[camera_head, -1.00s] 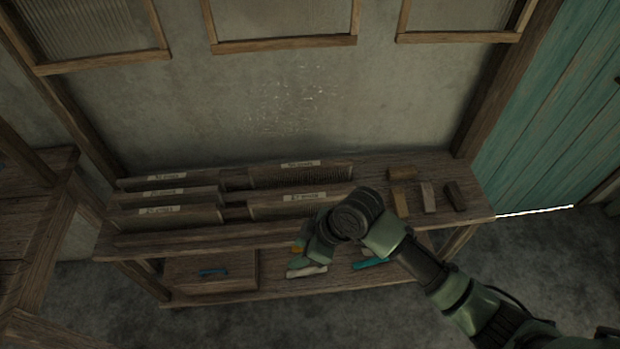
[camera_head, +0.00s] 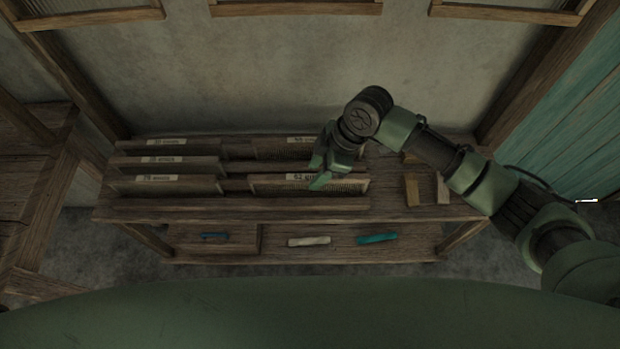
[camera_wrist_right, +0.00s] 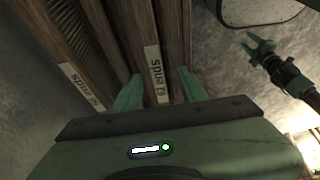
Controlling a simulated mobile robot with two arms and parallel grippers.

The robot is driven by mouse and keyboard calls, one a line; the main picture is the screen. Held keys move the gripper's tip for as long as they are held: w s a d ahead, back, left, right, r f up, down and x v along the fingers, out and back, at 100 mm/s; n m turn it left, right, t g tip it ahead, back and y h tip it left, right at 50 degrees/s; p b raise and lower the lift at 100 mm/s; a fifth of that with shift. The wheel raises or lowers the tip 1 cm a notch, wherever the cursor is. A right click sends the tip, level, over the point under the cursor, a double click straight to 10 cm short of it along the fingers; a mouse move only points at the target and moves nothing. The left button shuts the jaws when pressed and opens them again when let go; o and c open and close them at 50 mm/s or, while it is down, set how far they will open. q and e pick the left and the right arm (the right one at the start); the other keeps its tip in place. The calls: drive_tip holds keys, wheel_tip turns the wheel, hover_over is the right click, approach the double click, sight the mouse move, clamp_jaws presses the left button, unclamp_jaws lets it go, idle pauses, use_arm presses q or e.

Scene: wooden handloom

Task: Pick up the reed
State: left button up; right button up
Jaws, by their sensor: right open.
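Several reeds with wooden edges and paper labels stand in slots of a rack on the bench. In the head view, the front right reed (camera_head: 335,187) is partly behind my right gripper (camera_head: 318,178). In the right wrist view, my right gripper (camera_wrist_right: 159,86) is open, with one finger on each side of the reed labelled "62 ends" (camera_wrist_right: 157,75). I cannot tell whether the fingers touch it. Another labelled reed (camera_wrist_right: 80,82) lies to its left. My left gripper (camera_wrist_right: 261,45) shows small at the upper right of the wrist view, its fingers apart; it is not in the head view.
Wooden blocks (camera_head: 412,189) lie on the right of the bench top. The lower shelf holds a pale object (camera_head: 309,241), a teal one (camera_head: 377,239) and a box (camera_head: 185,238). Framed panels hang above. A teal door (camera_head: 570,120) stands at the right.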

sight(305, 193)
drive_tip(key=shift+x, duration=3.85)
drive_tip(key=shift+w, duration=0.15)
drive_tip(key=shift+c, duration=0.3)
clamp_jaws()
